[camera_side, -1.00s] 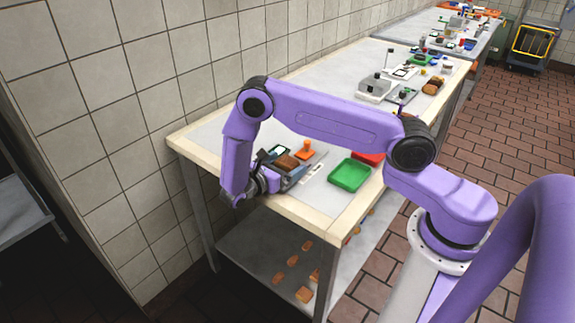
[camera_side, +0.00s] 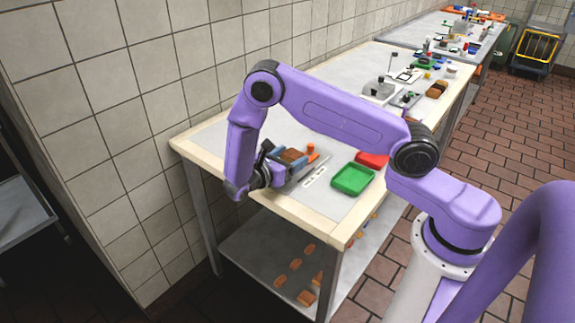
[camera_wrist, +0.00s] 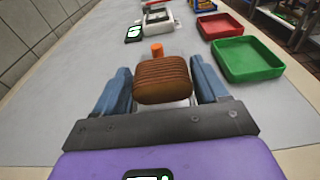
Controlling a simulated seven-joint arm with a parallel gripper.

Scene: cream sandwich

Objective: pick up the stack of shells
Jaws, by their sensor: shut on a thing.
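My gripper (camera_wrist: 163,90) is shut on the stack of shells (camera_wrist: 163,78), a brown, ridged, rounded block between the two blue-grey fingers in the wrist view. In the side view the stack (camera_side: 292,156) shows between the fingers of my gripper (camera_side: 290,160), near the left end of the table. The stack appears raised over the tabletop; its underside is hidden.
A green tray (camera_side: 352,180) and a red tray (camera_side: 372,159) sit to the right on the table (camera_side: 225,138). An orange upright piece (camera_wrist: 157,50) stands just beyond the stack. Several brown pieces lie on the lower shelf (camera_side: 245,248).

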